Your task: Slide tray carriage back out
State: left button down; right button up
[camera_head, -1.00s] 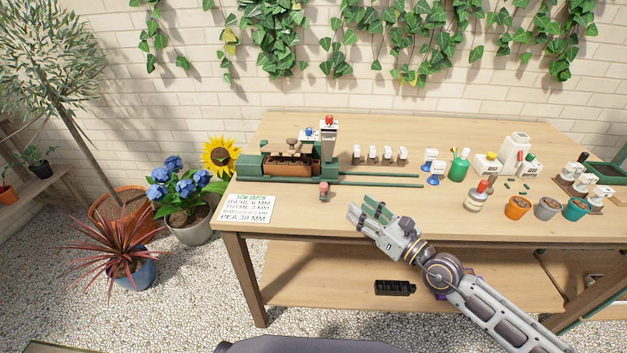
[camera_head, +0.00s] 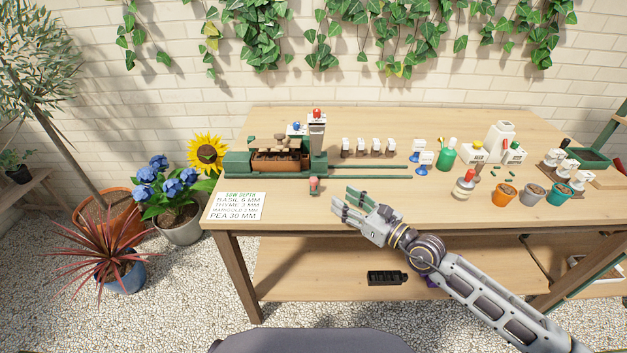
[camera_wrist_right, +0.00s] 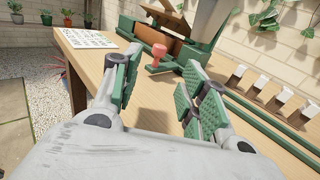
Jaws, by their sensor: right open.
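The tray carriage (camera_head: 280,160), a terracotta tray with dark cells, sits inside the green machine (camera_head: 238,163) at the left end of its rails. The green rails (camera_head: 372,172) run bare to the right of it. A red-pink knob (camera_head: 314,185) stands at the machine's front edge; it also shows in the right wrist view (camera_wrist_right: 158,52), ahead between the fingers. My right gripper (camera_head: 352,206) is open and empty, near the table's front edge, right of the knob and apart from it. In the right wrist view its green-padded fingers (camera_wrist_right: 155,95) are spread. My left gripper is not seen.
A sowing-depth card (camera_head: 237,205) lies at the front left. Small white-topped markers (camera_head: 368,147) stand in a row behind the rails. Bottles, jars and small pots (camera_head: 504,192) crowd the right side. The tabletop between card and pots is mostly clear.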

aim_at(314, 178)
jog(key=shift+x, duration=5.6)
jog(key=shift+w+a, duration=0.35)
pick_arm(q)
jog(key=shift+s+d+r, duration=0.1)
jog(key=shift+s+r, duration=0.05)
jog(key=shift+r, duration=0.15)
pick_arm(e)
jog(key=shift+w+a, duration=0.1)
